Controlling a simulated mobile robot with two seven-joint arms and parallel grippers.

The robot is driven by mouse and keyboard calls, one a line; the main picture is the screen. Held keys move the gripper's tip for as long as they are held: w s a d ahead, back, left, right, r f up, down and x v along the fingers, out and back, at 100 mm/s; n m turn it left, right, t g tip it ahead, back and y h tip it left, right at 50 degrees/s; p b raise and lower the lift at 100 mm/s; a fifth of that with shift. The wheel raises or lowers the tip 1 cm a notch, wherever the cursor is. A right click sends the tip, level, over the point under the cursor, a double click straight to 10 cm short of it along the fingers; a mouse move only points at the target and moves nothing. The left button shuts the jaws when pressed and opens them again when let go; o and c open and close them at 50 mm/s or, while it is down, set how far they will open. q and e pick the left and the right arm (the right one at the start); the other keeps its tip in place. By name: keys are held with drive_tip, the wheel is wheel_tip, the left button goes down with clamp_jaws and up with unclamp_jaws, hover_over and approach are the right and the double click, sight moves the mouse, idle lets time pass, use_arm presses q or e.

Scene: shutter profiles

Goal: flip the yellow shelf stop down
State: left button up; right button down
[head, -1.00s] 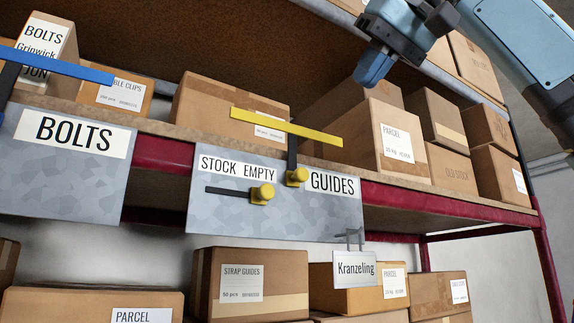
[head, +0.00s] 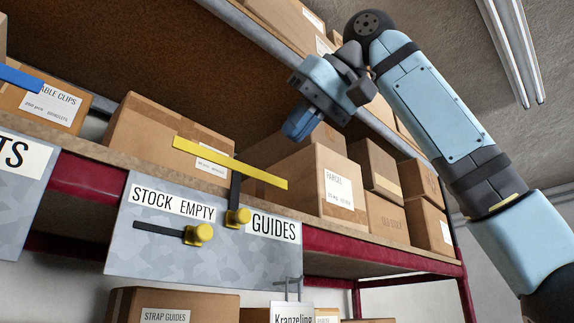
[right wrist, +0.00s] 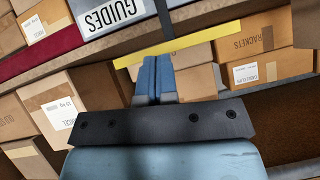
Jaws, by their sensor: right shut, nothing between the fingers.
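The yellow shelf stop (head: 229,163) is a long bar on a dark upright arm that rises from a yellow knob (head: 238,217) on the grey panel (head: 150,259). The bar stands across the front of the shelf, above its edge. In the right wrist view the yellow bar (right wrist: 190,40) runs just beyond the fingertips. My right gripper (head: 298,128) is shut and empty, above and right of the bar and apart from it in the head view. It also shows in the right wrist view (right wrist: 155,68). My left gripper is not in view.
A second yellow knob (head: 200,234) sits at a slot under the STOCK EMPTY label (head: 172,202). Boxes, including a PARCEL box (head: 330,185), stand behind the bar. A blue bar (head: 20,77) is at left.

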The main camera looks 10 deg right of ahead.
drive_tip(key=p, duration=0.2)
approach(235, 215)
drive_tip(key=w+a, duration=0.2)
drive_tip(key=w, duration=0.1)
drive_tip(key=shift+s+a+f, duration=0.1)
drive_tip(key=shift+a+f, duration=0.1)
drive_tip(key=shift+f, duration=1.4)
drive_tip(key=shift+a, duration=0.1)
